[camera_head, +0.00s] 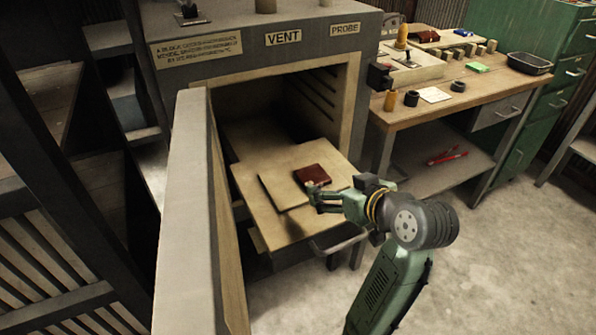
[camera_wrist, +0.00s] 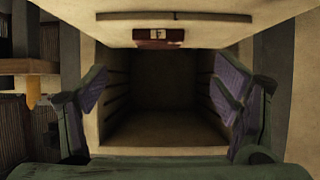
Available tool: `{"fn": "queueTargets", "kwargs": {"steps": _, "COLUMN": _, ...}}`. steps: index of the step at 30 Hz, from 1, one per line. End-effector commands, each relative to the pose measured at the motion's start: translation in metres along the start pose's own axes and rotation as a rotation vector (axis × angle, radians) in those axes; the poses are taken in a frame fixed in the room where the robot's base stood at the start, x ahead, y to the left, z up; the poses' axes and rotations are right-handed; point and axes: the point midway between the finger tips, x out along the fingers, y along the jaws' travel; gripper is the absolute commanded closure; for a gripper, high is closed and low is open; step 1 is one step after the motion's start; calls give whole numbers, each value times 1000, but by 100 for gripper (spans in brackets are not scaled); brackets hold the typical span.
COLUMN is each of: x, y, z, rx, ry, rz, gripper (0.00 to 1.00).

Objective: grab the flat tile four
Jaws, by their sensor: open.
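A flat, dark red-brown tile (camera_head: 313,174) lies on a thin tan slab (camera_head: 278,190) on the kiln's pulled-out shelf in the head view. In the wrist view the tile (camera_wrist: 160,44) shows edge-on at the top centre, with a small pale mark on its edge that I cannot read surely. My gripper (camera_head: 318,197) is at the near side of the tile, low over the slab. In the wrist view its two fingers (camera_wrist: 160,82) stand wide apart with nothing between them. Whether a finger touches the tile or slab I cannot tell.
The kiln's open door (camera_head: 186,215) stands upright left of the shelf (camera_head: 272,229). A handle bar (camera_head: 340,246) sticks out at the shelf's front right. A wooden workbench (camera_head: 445,100) with small items stands at the right. The concrete floor in front is clear.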

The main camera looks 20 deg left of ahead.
Motion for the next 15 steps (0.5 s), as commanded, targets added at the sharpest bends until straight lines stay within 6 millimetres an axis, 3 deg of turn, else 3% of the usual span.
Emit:
{"fn": "queueTargets", "kwargs": {"steps": 6, "x": 36, "y": -1, "z": 0, "rx": 1, "ry": -5, "rz": -6, "gripper": 18}}
{"fn": "queueTargets", "kwargs": {"steps": 15, "x": 62, "y": -1, "z": -3, "rx": 0, "ry": -4, "rz": -5, "gripper": 18}}
